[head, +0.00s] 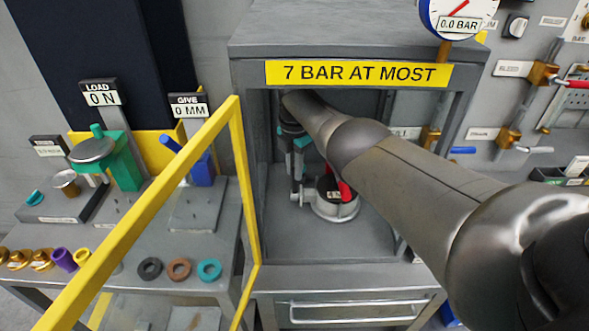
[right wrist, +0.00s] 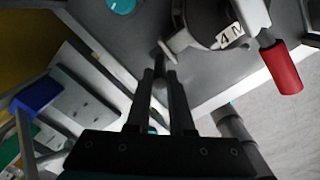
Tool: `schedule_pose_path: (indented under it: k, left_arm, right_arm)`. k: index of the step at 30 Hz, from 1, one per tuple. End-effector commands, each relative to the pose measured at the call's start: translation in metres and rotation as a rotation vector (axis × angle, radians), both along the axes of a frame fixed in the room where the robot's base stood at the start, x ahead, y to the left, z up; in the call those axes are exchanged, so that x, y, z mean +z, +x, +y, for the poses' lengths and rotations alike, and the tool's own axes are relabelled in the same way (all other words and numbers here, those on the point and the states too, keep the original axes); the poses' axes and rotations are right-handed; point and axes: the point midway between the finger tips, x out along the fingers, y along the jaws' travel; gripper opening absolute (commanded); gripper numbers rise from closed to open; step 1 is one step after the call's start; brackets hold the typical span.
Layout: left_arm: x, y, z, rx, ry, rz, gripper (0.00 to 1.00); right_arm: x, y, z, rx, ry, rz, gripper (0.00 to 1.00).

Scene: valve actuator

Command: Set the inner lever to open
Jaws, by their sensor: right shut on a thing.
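My right gripper (head: 297,190) reaches down inside the grey enclosure, left of a round grey valve body (head: 336,212). In the right wrist view its two dark fingers (right wrist: 161,80) are closed around the end of a thin grey lever (right wrist: 178,43), which joins the side of the valve body (right wrist: 195,18). The fingers hide much of the lever's end. A red handle (right wrist: 283,68) sticks out on the other side of the valve body; it also shows in the head view (head: 345,190). My left gripper is in neither view.
The enclosure (head: 245,150) has a yellow sign reading 7 BAR AT MOST (head: 358,74). A gauge (head: 458,14) above reads 0.0 BAR. A yellow-framed door (head: 240,150) stands open at the left. A bench (head: 130,270) with coloured rings is beyond it.

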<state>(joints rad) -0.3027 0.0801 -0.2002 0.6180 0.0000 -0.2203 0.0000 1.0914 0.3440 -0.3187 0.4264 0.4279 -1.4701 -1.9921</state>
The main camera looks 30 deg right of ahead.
Motion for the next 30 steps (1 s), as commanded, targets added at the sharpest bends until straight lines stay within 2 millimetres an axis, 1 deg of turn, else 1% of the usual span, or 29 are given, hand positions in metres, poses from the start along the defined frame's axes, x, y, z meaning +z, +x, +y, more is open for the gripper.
schedule_pose_path:
  k: [3, 4, 9, 12, 19, 22, 27, 30]
  left_arm:
    - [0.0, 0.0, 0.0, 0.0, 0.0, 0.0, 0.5]
    - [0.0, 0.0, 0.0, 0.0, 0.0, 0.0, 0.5]
    - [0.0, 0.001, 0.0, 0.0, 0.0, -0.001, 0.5]
    - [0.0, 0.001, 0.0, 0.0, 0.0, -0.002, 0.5]
    - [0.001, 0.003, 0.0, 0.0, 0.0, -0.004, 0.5]
    - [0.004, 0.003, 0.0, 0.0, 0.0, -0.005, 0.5]
    - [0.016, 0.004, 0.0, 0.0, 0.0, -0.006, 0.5]
    - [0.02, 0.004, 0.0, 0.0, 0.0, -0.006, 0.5]
  right_arm:
    - [-0.001, -0.001, 0.001, -0.002, 0.005, 0.002, 0.0]
    - [-0.001, -0.001, 0.001, -0.002, 0.005, 0.002, 0.23]
    - [0.0, 0.0, 0.001, -0.001, 0.003, 0.002, 0.42]
    - [0.0, 0.0, 0.001, -0.001, 0.003, 0.002, 0.51]
    - [0.001, 0.0, 0.0, -0.001, 0.001, 0.001, 0.51]
    - [0.006, 0.0, 0.0, -0.001, 0.001, 0.001, 0.51]
    - [0.027, 0.0, 0.001, -0.001, 0.0, -0.001, 0.51]
    - [0.041, -0.001, 0.0, 0.0, 0.0, -0.001, 0.51]
